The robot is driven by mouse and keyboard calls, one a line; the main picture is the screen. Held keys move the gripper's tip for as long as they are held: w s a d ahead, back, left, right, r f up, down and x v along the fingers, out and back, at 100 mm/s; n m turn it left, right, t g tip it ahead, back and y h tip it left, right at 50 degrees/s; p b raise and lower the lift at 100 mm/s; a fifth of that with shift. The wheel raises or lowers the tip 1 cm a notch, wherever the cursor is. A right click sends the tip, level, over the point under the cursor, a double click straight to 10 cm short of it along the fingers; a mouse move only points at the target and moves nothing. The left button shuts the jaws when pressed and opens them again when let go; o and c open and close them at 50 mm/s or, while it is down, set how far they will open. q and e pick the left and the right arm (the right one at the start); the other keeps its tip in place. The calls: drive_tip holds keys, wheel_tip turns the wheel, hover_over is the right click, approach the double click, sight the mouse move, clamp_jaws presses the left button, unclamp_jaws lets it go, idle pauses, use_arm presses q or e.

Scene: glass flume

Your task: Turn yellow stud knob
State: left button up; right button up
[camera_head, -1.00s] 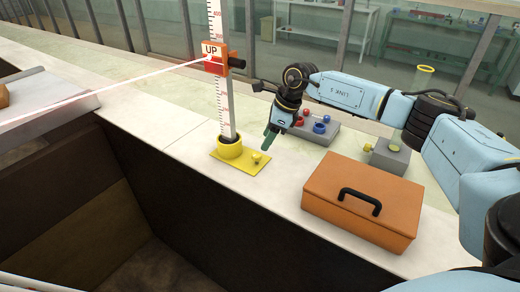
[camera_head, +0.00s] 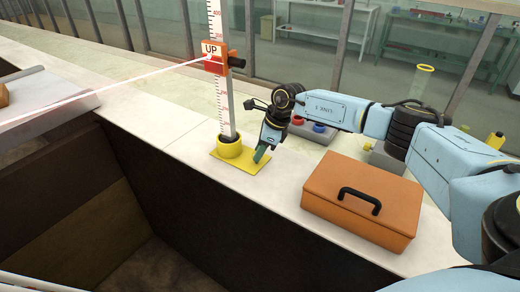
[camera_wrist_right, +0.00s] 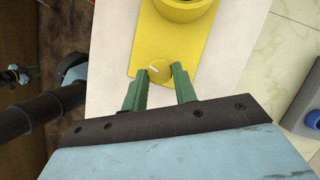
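The yellow stud knob (camera_wrist_right: 158,70) is a small round knob on a yellow base plate (camera_wrist_right: 148,42). In the head view the plate (camera_head: 226,163) lies on the pale ledge, and my right gripper hides the knob. My right gripper (camera_head: 260,155) points down at the plate's right end. In the right wrist view its green fingers (camera_wrist_right: 160,73) are apart, with the knob between their tips. A narrow gap or light contact at the knob's sides cannot be told.
A yellow collar (camera_head: 229,149) holds an upright scale post (camera_head: 222,95) beside the gripper. The post carries a red "UP" block (camera_head: 213,58). An orange case (camera_head: 362,200) stands to the right. A deep channel lies in front of the ledge.

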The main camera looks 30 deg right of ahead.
drive_tip(key=shift+c, duration=1)
